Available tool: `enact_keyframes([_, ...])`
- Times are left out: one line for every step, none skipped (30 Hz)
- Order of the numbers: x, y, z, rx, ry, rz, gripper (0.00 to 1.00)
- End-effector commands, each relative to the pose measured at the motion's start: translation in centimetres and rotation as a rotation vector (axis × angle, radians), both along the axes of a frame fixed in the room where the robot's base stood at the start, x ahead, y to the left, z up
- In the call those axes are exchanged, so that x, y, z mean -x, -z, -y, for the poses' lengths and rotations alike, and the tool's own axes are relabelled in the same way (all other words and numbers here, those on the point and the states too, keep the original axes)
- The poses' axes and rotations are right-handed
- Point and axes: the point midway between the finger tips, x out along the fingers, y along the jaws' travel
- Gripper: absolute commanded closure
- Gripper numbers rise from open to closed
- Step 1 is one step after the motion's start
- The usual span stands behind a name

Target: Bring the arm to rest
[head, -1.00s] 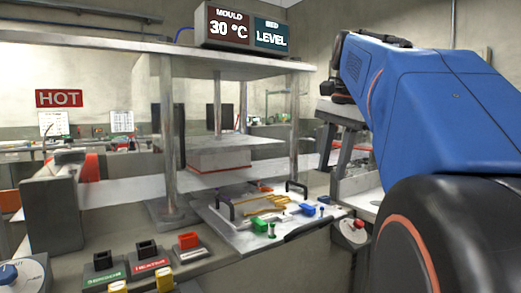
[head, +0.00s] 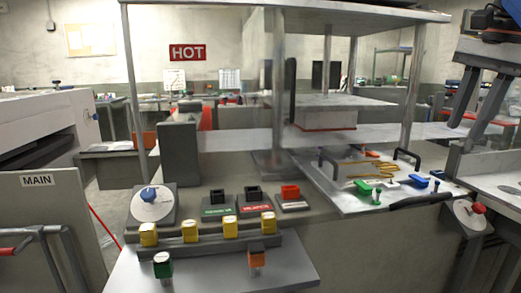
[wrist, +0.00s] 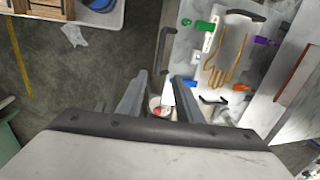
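My gripper (head: 462,132) shows at the right edge of the head view, pointing down. In the wrist view my gripper (wrist: 161,82) has its two fingers spread, with nothing between them. Part of my arm is cut off at the upper right of the head view. Below and left of the gripper in the head view lies a white plate with handles (head: 345,203). It bears an orange glove-shaped outline (head: 375,180), which also shows in the wrist view (wrist: 224,65). The gripper appears apart from the plate.
A press frame with posts (head: 411,85) stands behind the plate. A panel with a blue knob (head: 150,196) and several yellow blocks (head: 189,230) is in front. A red knob (head: 478,208) sits at right.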

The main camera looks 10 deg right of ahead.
Motion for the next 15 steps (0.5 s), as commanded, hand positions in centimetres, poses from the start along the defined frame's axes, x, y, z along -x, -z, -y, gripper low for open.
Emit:
enact_keyframes([-0.1, 0.5, -0.5, 0.006, -0.024, 0.001, 0.68])
enact_keyframes([-0.2, 1.0, -0.8, 0.011, -0.044, 0.003, 0.68])
enact_keyframes([-0.4, 1.8, -1.4, 0.020, -0.077, 0.007, 0.68])
enact_keyframes([-0.6, 2.5, -1.8, 0.028, -0.107, 0.009, 0.68])
enact_keyframes([-0.7, 3.3, -2.4, 0.038, -0.139, 0.011, 0.68])
enact_keyframes([-0.9, 4.5, -3.1, 0.051, -0.189, 0.016, 0.68])
enact_keyframes([-1.1, 5.5, -3.8, 0.063, -0.228, 0.020, 0.68])
enact_keyframes([-1.2, 6.4, -4.4, 0.075, -0.268, 0.025, 0.68])
enact_keyframes([-1.4, 7.7, -5.2, 0.091, -0.321, 0.030, 0.68])
enact_keyframes([-1.4, 8.7, -5.8, 0.102, -0.360, 0.034, 0.68])
enact_keyframes([-1.5, 9.8, -6.4, 0.114, -0.400, 0.038, 0.68])
enact_keyframes([-1.5, 11.1, -7.2, 0.131, -0.453, 0.043, 0.68])
enact_keyframes([-1.5, 12.1, -7.8, 0.143, -0.492, 0.047, 0.68])
enact_keyframes([-1.5, 13.1, -8.4, 0.155, -0.531, 0.051, 0.68])
enact_keyframes([-1.5, 14.4, -9.1, 0.171, -0.580, 0.058, 0.68])
